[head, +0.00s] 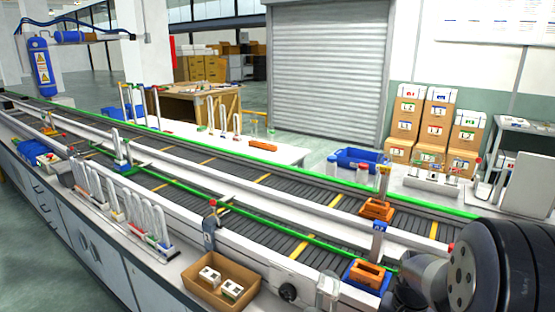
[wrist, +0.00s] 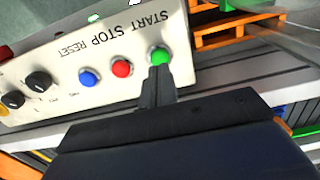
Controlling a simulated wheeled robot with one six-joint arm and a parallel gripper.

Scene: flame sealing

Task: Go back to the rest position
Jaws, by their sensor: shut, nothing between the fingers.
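My gripper (wrist: 160,74) is shut and empty in the wrist view. Its tips are at the green button (wrist: 160,54) beside the word START; I cannot tell whether they touch it. A red button (wrist: 122,68) and a blue button (wrist: 89,77) sit to the left on the same pale control panel (wrist: 60,50). In the head view my arm fills the lower right corner, and the gripper's tips are hidden there.
A long conveyor (head: 290,195) with green rails crosses the head view. Orange holders (head: 376,210) sit on it at the right. A cardboard box (head: 206,293) with white blocks stands in front, near racks of glass tubes (head: 155,220). Stacked cartons (head: 435,125) stand behind.

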